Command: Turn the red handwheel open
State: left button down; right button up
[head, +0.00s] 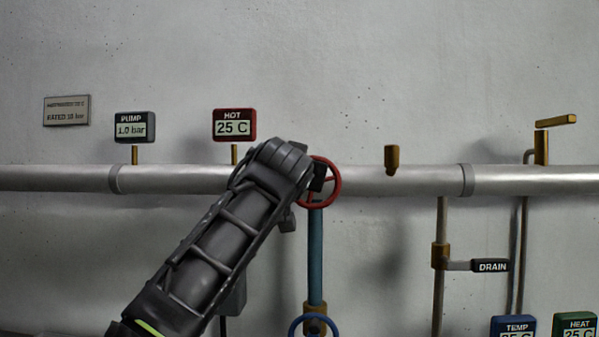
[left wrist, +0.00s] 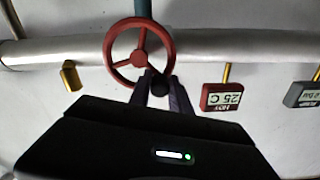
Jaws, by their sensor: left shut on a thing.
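The red handwheel (head: 333,187) sits on the grey horizontal pipe, above a blue vertical pipe, in the head view. My left arm comes up from the lower left and hides the wheel's left part. In the left wrist view the red handwheel (left wrist: 113,47) is seen upside down, with its spokes and hub visible. My left gripper (left wrist: 158,84) is shut on the wheel at its rim, near one spoke. The fingers partly hide that piece of rim. My right gripper is in neither view.
A blue handwheel (head: 312,325) is below on the blue pipe. The HOT gauge (head: 234,125) and PUMP gauge (head: 135,126) stand above the pipe at left. A brass fitting (head: 392,159) is right of the red wheel. The DRAIN lever (head: 490,265) is lower right.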

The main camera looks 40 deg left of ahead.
pick_arm(q)
jog(key=shift+f, duration=0.15)
jog(key=c, duration=1.2)
grip_release()
jog(key=b+v, duration=0.1)
jog(key=v, duration=0.6)
jog(key=shift+s+d+b, duration=0.25)
jog(key=shift+s+b, duration=0.05)
jog(key=shift+b, duration=0.05)
